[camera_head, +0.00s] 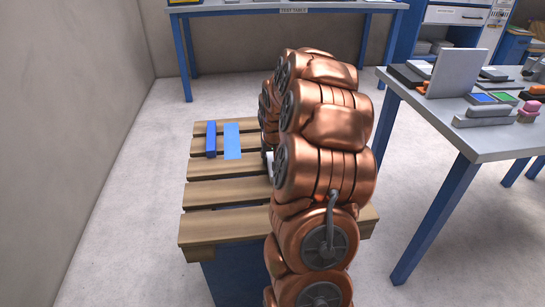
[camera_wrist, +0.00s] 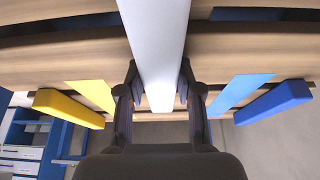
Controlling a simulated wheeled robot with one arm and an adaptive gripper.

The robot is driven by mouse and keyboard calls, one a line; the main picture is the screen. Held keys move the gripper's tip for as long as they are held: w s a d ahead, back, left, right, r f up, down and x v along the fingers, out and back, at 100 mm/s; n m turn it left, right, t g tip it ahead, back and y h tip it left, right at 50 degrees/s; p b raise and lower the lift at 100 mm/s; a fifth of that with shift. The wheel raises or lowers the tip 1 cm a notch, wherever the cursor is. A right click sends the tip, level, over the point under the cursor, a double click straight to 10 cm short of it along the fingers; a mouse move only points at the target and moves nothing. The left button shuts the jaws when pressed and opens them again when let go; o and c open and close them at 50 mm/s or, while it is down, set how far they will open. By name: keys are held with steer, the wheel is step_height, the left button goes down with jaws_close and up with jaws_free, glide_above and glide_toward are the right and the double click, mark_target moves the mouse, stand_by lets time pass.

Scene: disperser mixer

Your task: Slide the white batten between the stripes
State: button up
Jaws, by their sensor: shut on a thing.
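The white batten (camera_wrist: 158,50) runs down the middle of the wrist view, from the top edge to between my fingers. My gripper (camera_wrist: 160,92) is shut on it, one dark finger on each side. A yellow stripe (camera_wrist: 92,95) lies left of the batten and a blue stripe (camera_wrist: 240,92) lies right, both apart from it. In the head view the blue stripe (camera_head: 232,141) shows on the slatted pallet (camera_head: 222,191). There my arm hides my gripper, the yellow stripe and nearly all of the white batten.
A yellow block (camera_wrist: 67,108) and a blue block (camera_wrist: 274,102) lie outside the stripes; the blue block (camera_head: 210,139) also shows in the head view. A grey table (camera_head: 490,137) with several items stands right. Another table (camera_head: 230,10) stands behind.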

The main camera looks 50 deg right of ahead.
jaws_close()
steer(key=shift+w, duration=0.15)
steer(key=shift+w+d+p, duration=1.1)
steer(key=shift+w+d, duration=0.4)
steer(key=shift+w, duration=0.7)
steer(key=shift+w+d+p, duration=1.1)
steer(key=shift+w+d, duration=0.4)
steer(key=shift+w, duration=0.75)
steer(key=shift+w+d+p, duration=1.1)
steer(key=shift+w+d, duration=0.4)
steer(key=shift+w, duration=0.7)
steer(key=o, duration=1)
jaws_free()
steer(key=shift+r, duration=0.15)
steer(key=v, duration=1.1)
steer(key=shift+s+a+r, duration=0.1)
steer(key=shift+s+r, duration=0.05)
steer(key=shift+r, duration=0.2)
